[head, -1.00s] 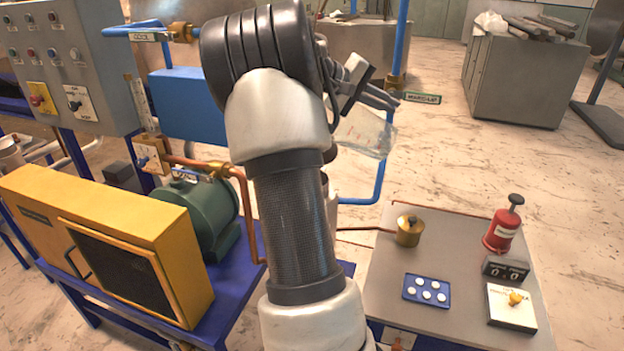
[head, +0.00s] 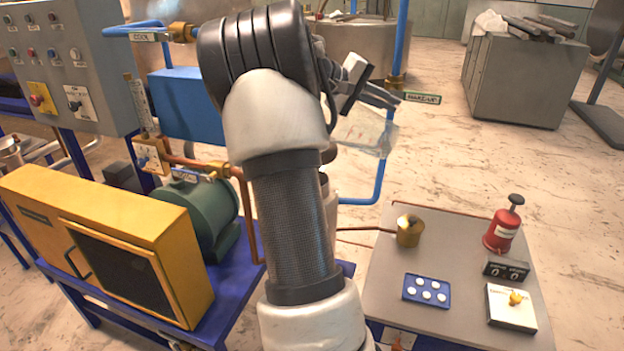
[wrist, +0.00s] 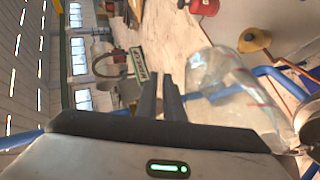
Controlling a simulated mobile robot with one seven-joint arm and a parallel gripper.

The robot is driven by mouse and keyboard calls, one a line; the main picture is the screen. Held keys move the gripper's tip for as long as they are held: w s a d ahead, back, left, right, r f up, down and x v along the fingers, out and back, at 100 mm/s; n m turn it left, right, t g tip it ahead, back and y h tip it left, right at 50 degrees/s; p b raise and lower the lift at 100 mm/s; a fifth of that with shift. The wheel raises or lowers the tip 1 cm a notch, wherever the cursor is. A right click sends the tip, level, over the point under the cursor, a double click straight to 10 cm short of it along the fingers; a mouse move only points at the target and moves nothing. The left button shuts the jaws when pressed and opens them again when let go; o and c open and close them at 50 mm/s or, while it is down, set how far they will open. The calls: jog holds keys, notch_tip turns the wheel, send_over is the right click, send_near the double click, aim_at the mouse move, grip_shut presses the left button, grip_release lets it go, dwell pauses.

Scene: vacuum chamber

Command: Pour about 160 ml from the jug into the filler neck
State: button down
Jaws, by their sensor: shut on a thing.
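The clear jug (head: 366,130) with red markings is held out beyond my arm, tilted, in the head view. It also shows in the wrist view (wrist: 225,88), on the right of the fingers. My gripper (head: 376,98) is shut on it; its dark fingers show in the wrist view (wrist: 163,98). I cannot make out the liquid level or any stream. A pale upright cylinder (head: 329,205) stands partly hidden behind my arm, below the jug. A round metal part (wrist: 310,130) shows at the wrist view's right edge. I cannot tell whether either is the filler neck.
A grey side table (head: 385,285) holds a brass pot (head: 409,236), a red can (head: 502,230) and a blue tray (head: 426,291) of white discs. A blue pipe (head: 379,175) rises near the jug. A green motor (head: 205,212) and yellow box (head: 130,240) stand left.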

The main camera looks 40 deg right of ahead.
aim_at(398, 127)
jog(key=shift+r, duration=0.1)
jog(key=s+f+y, duration=0.1)
jog(key=s+d+f+t+y, duration=0.1)
jog(key=f, duration=0.1)
jog(key=d+f+m+t+p, duration=0.1)
jog(key=shift+s+f+y, duration=0.35)
jog(key=shift+s+y, duration=0.05)
jog(key=shift+d+f, duration=0.15)
jog(key=shift+f, duration=0.25)
jog(key=shift+w, duration=0.15)
jog(key=shift+f+t+y, duration=0.25)
jog(key=shift+t+y, duration=0.05)
jog(key=shift+f, duration=0.3)
jog(key=shift+s, duration=0.2)
dwell(0.4)
